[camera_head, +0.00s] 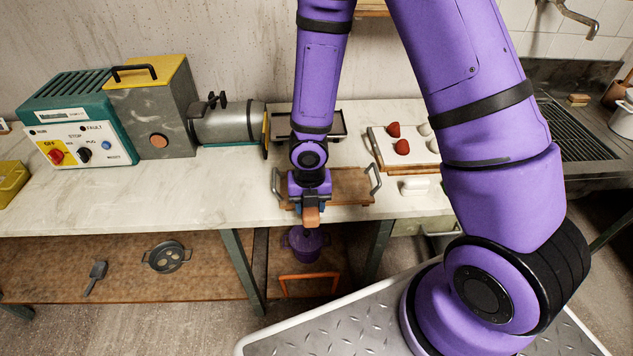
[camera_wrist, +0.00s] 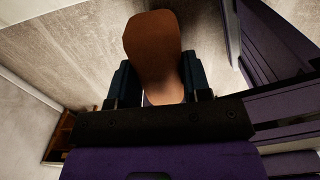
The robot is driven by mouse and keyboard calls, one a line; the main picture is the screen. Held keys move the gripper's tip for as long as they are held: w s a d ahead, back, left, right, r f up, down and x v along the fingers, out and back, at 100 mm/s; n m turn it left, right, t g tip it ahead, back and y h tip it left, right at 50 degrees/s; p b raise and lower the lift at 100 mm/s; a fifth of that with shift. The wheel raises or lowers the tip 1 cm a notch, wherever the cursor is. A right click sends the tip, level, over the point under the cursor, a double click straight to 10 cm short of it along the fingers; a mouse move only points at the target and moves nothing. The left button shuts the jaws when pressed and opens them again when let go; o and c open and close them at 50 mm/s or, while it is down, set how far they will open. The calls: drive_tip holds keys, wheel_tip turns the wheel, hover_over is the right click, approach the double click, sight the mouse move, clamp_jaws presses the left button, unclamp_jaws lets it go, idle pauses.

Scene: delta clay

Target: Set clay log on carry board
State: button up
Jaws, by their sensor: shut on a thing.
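My gripper (camera_head: 311,208) is shut on a brown clay log (camera_head: 311,217), held near the front edge of the worktop. In the wrist view the clay log (camera_wrist: 153,52) sits between the two dark fingers of my gripper (camera_wrist: 153,80), its rounded end sticking out past them. The carry board (camera_head: 348,187) is a wooden board with a metal handle at each end, lying on the worktop behind and around my gripper. My arm hides part of the board's middle. I cannot tell how high the log is above the board.
A teal and grey machine (camera_head: 155,110) with a barrel stands at the left. A dark tray (camera_head: 336,124) is behind the board. A white board (camera_head: 380,150) with red lumps is to the right, with a white object (camera_head: 416,187) in front. A purple pot (camera_head: 305,243) sits below.

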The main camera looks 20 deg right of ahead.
drive_tip(key=w+d, duration=0.1)
drive_tip(key=w, duration=0.3)
drive_tip(key=w+d+f, duration=0.1)
drive_tip(key=w+d, duration=0.1)
drive_tip(key=w, duration=0.2)
drive_tip(key=w+d, duration=0.2)
drive_tip(key=w, duration=0.3)
drive_tip(key=shift+f, duration=0.15)
drive_tip(key=shift+w+f, duration=0.1)
drive_tip(key=shift+f, duration=1.65)
drive_tip(key=shift+f, duration=0.15)
drive_tip(key=o, duration=1.1)
